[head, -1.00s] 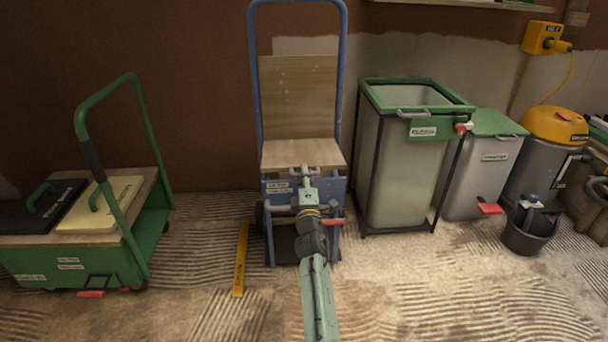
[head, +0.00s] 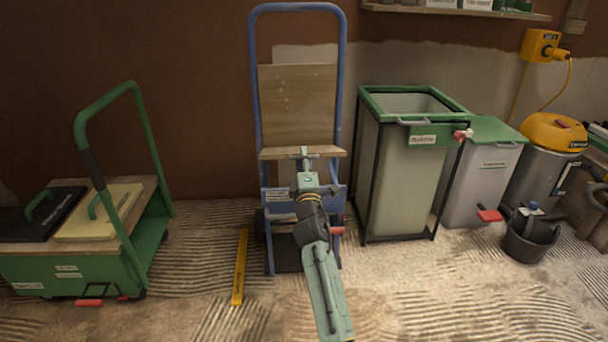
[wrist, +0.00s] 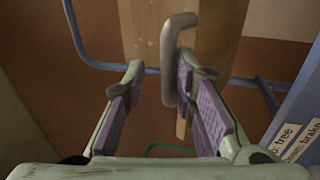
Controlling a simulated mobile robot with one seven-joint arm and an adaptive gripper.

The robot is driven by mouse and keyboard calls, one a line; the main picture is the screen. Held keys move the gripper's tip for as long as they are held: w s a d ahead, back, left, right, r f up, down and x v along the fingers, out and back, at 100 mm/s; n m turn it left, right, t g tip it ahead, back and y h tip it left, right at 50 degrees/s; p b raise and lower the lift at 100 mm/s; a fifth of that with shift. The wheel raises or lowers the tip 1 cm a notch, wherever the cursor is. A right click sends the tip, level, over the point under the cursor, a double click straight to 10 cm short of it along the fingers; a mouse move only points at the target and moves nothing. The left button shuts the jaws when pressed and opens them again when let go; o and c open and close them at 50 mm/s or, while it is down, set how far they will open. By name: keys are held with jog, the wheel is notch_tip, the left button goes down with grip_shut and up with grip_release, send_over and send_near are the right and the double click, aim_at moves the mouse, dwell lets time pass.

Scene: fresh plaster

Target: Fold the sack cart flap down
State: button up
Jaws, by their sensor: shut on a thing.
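The blue-framed sack cart (head: 342,80) stands upright against the wall. Its wooden flap (head: 330,153) shows almost edge-on below the wooden backboard (head: 297,100). My gripper (head: 305,158) is at the flap's front edge, shut on the grey flap handle. In the wrist view, the bent grey handle (wrist: 168,62) lies between the purple finger pads of my gripper (wrist: 165,105), nearer the right pad. The wooden flap (wrist: 215,45) shows behind it. My arm hides part of the cart's lower front.
A green trolley (head: 75,270) with a push bar stands left, and a yellow level (head: 240,268) lies on the floor beside the cart. Right are a green-rimmed bin (head: 400,190), a grey bin (head: 470,185), a yellow-topped vacuum (head: 550,130) and a black bucket (head: 528,240).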

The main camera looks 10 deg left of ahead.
notch_tip(320, 180, up, 2)
jog(key=shift+s+r, duration=0.1)
jog(key=shift+r, duration=0.05)
dwell(0.3)
